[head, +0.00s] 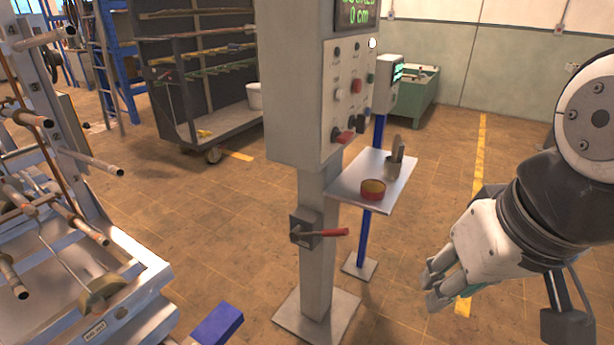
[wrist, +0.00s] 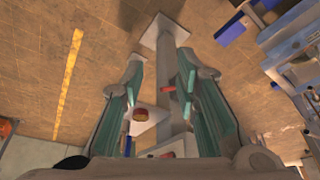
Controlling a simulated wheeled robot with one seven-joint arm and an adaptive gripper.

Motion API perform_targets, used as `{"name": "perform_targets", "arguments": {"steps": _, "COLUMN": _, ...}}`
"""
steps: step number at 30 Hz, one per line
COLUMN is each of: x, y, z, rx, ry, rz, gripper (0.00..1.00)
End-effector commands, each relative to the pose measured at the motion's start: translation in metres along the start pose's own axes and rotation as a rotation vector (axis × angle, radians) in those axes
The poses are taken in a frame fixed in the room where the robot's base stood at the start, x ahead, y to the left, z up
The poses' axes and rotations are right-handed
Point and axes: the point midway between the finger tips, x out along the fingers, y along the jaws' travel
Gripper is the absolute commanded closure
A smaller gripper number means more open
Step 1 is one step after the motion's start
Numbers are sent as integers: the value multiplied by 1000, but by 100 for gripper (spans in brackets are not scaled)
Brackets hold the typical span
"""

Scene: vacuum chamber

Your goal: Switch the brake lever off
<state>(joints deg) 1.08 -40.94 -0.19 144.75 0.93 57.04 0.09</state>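The brake lever (head: 333,232) has a red handle and sticks out to the right, roughly level, from a dark box (head: 306,229) on the grey control post (head: 316,190). In the wrist view a small red piece (wrist: 167,89) on the post appears to be its handle. My gripper (head: 436,286) is to the right of the lever and apart from it, in front of the post. In the wrist view the two fingers of my gripper (wrist: 162,70) stand wide apart with nothing between them in contact. The right finger hides part of the post there.
A control cabinet (head: 290,90) with knobs tops the post. A small side table (head: 350,190) holds a red round tin (head: 373,189) and a metal piece (head: 395,160), above and behind the lever. A metal frame cart (head: 110,270) stands at the left.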

Motion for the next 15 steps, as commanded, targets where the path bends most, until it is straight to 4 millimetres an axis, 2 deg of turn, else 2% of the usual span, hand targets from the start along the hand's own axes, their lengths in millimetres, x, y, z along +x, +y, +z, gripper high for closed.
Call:
{"name": "perform_targets", "arguments": {"steps": 1, "x": 8, "y": -1, "z": -4, "rx": 24, "ry": -25, "rz": -8, "gripper": 90}}
{"name": "perform_targets", "arguments": {"steps": 3, "x": 20, "y": -4, "z": -10, "rx": 67, "ry": -69, "rz": -27, "gripper": 100}}
{"name": "perform_targets", "arguments": {"steps": 15, "x": 98, "y": -20, "z": -59, "rx": 395, "ry": -358, "rz": -195, "gripper": 100}}
